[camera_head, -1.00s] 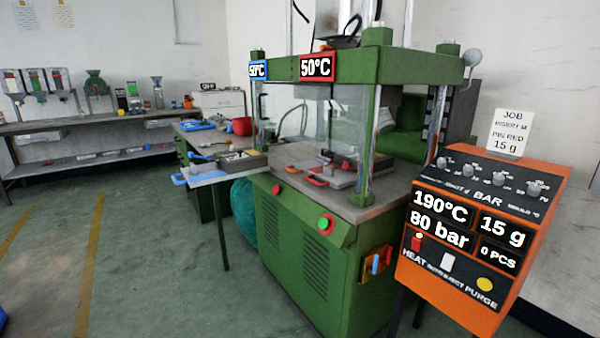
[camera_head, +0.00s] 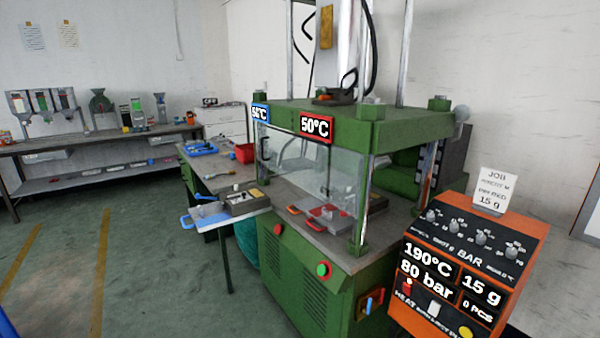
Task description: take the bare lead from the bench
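A grey workbench (camera_head: 222,182) stands behind and left of the green press, with a few small items on it. I cannot make out a bare lead among them at this size. A small side shelf (camera_head: 228,214) at the bench's near end carries a grey box-like block (camera_head: 243,202) and a blue-handled item (camera_head: 200,214). Neither of my grippers is in view.
The green press (camera_head: 310,260) stands in the middle, with red-handled mould parts (camera_head: 325,216) on its table. An orange control panel (camera_head: 455,265) is at the right. A long bench (camera_head: 95,137) with hoppers runs along the left wall. The floor at left is clear.

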